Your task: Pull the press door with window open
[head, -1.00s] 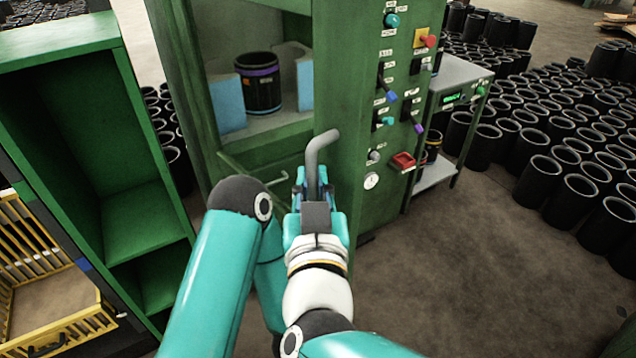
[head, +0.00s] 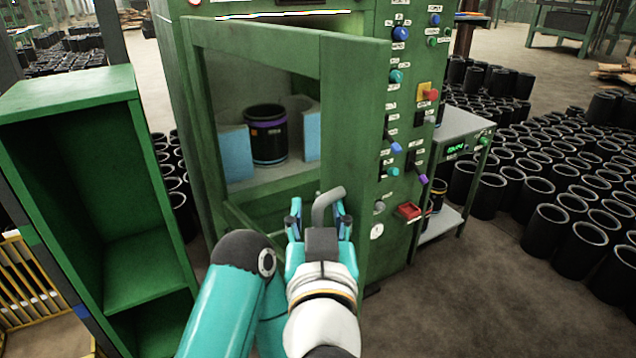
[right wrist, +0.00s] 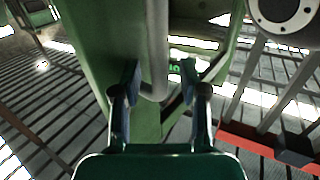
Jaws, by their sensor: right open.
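The green press door (head: 348,130) with its window stands partly open in the head view. Its right edge is swung out toward me. A grey bent bar handle (head: 325,204) sticks out low on that right side. My right gripper (head: 320,212) is open, with its fingers on both sides of the handle. In the right wrist view the handle (right wrist: 155,60) runs down between the two spread fingers (right wrist: 162,95), with gaps beside it. Through the window, a black cylinder with a purple band (head: 268,135) stands between light blue blocks. My left gripper is not seen.
A green open shelf (head: 75,95) stands close on the left. The control panel (head: 405,120) with knobs and levers is right of the door. A small grey table (head: 465,128) and many black sleeves (head: 545,230) stand farther right. Bare floor lies at the lower right.

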